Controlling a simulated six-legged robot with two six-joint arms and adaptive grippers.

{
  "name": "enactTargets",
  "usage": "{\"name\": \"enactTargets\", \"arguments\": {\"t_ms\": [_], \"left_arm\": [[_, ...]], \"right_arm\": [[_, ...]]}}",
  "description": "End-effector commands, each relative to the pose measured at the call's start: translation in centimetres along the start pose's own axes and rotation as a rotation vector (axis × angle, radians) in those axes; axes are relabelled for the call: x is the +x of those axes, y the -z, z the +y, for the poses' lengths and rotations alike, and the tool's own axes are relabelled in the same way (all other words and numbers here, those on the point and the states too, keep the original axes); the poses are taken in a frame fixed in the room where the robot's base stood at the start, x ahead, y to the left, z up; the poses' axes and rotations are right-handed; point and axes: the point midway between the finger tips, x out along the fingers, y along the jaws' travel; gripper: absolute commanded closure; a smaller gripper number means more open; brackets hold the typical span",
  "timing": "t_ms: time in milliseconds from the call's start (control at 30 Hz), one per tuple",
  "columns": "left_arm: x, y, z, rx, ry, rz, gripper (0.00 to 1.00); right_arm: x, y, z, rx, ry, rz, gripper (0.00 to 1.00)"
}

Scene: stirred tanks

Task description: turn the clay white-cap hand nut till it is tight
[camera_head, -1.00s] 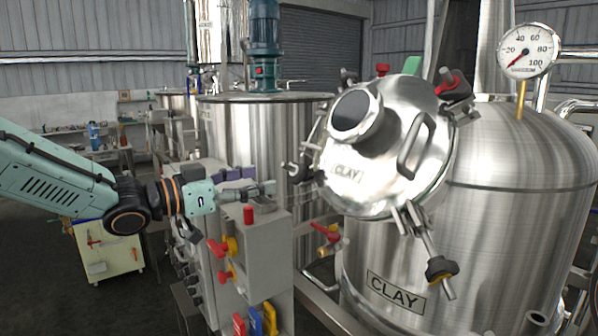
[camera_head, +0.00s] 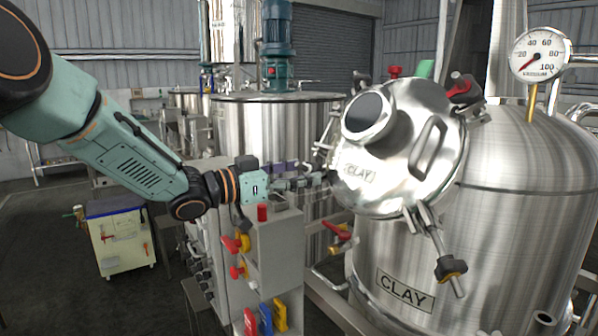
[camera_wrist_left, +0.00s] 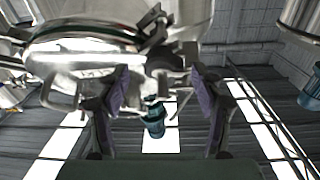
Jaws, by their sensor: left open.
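The CLAY tank (camera_head: 490,225) stands at the right, its steel lid (camera_head: 385,190) raised and tilted. My left gripper (camera_head: 318,180) reaches in from the left, its fingertips at the lid's left rim. In the left wrist view the gripper (camera_wrist_left: 164,85) is open, with purple pads on both sides of grey metal fittings under the lid (camera_wrist_left: 85,42). I cannot make out a white cap; the white-cap hand nut is hidden or too unclear to tell. A dark hand nut with a yellow part (camera_head: 451,268) hangs at the lid's lower edge. My right gripper is not in view.
A grey control box (camera_head: 275,245) with red and yellow handles stands just below my left gripper. Red knobs (camera_head: 460,87) and a green one (camera_head: 426,68) sit along the lid's top. A vacuum gauge (camera_head: 540,54) stands above the tank. Another steel tank (camera_head: 235,125) is behind.

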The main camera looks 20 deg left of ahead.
Motion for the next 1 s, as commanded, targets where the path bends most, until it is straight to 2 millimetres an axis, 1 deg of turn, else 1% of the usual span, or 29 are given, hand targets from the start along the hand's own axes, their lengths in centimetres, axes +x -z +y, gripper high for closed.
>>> {"name": "enactTargets", "arguments": {"t_ms": [267,300,900,933,1000], "left_arm": [[0.18,-0.06,0.04,0.0,0.0,-0.001,0.34],[0.17,-0.06,0.04,0.0,0.0,-0.001,0.35],[0.15,-0.09,0.05,0.0,0.0,-0.002,0.86],[0.15,-0.09,0.05,0.0,0.0,-0.002,0.88],[0.16,-0.1,0.05,0.001,-0.001,-0.002,0.88]], "right_arm": [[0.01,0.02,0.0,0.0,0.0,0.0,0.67],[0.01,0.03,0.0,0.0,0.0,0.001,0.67],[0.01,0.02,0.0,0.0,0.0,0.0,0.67],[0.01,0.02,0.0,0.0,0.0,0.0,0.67],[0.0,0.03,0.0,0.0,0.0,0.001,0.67]]}}
